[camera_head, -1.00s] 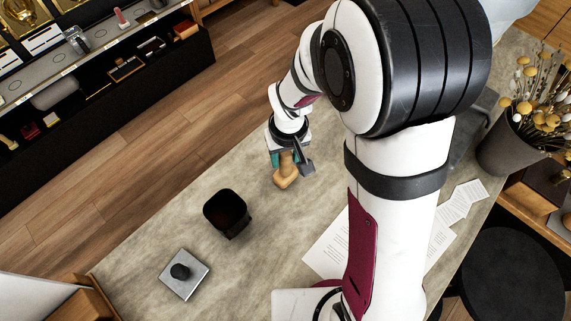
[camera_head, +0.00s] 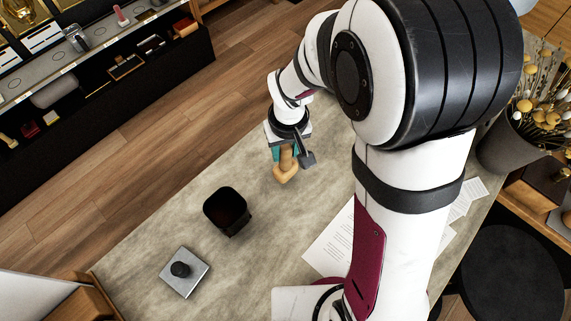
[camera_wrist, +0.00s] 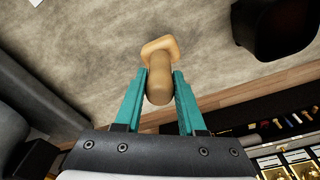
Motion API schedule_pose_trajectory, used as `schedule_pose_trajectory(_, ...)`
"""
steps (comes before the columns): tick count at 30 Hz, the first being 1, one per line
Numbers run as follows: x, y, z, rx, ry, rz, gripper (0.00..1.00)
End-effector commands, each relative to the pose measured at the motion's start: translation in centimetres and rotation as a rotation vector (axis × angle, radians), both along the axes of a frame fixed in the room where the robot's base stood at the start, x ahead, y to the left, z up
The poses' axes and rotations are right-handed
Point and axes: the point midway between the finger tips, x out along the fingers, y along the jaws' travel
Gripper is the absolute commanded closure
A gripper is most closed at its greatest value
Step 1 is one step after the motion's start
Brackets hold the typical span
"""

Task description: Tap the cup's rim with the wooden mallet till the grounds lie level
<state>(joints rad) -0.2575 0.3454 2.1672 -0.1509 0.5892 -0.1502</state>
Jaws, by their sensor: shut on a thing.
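A dark, square-sided cup (camera_head: 226,211) stands upright on the table, left of my gripper; its inside looks dark brown and I cannot tell whether the grounds are level. It also shows at the upper right of the wrist view (camera_wrist: 278,24). My gripper (camera_head: 287,160) is shut on the light wooden mallet (camera_head: 286,174), well apart from the cup. In the wrist view the mallet (camera_wrist: 160,48) sits between the teal fingers (camera_wrist: 158,92), its wider end pointing away from my gripper. I cannot tell how far it is above the table.
A silver square plate with a black knob (camera_head: 184,272) lies left of the cup. Printed papers (camera_head: 331,246) lie at the right, beside my arm. A grey pot of dried flowers (camera_head: 515,140) stands at the far right. The grey tabletop (camera_head: 150,235) is clear around the cup.

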Motion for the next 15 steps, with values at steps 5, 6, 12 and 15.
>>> schedule_pose_trajectory(5, 0.0, 0.0, 0.8, 0.000, -0.002, 0.001, 1.00)
schedule_pose_trajectory(6, 0.0, 0.0, 0.9, 0.000, -0.002, 0.001, 1.00)
schedule_pose_trajectory(12, 0.1, 0.0, 1.7, 0.000, -0.002, 0.001, 1.00)
schedule_pose_trajectory(15, 0.0, 0.0, 2.1, 0.001, -0.002, 0.000, 1.00)
